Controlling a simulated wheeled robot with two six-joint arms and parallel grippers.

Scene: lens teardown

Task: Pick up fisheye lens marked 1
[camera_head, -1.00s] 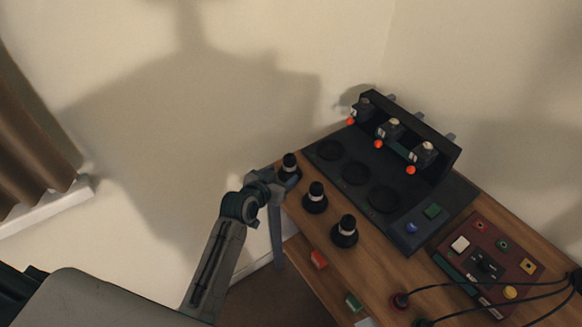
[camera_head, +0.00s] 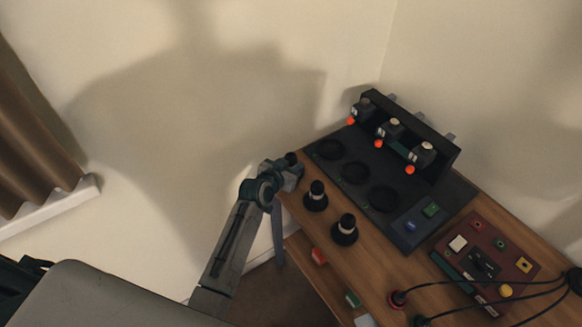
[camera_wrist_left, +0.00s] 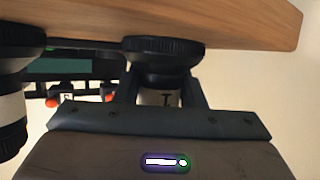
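Three black fisheye lenses with pale bands stand in a row along the wooden table's left edge. The farthest lens (camera_head: 291,157) is at my left gripper (camera_head: 292,170), which hides most of it. In the left wrist view this lens (camera_wrist_left: 163,55) appears inverted, its wide black base against the table. A dark mark, partly hidden, shows on its pale band. The fingers of my left gripper (camera_wrist_left: 163,88) stand on both sides of the band; I cannot tell whether they press on it. The middle lens (camera_head: 315,197) and the nearest lens (camera_head: 344,230) stand apart. My right gripper is out of view.
A dark fixture (camera_head: 405,215) with round recesses and several small units lies right of the lenses. A red control panel (camera_head: 519,268) with cables is farther right. In the left wrist view a neighbouring lens (camera_wrist_left: 12,95) stands close at left.

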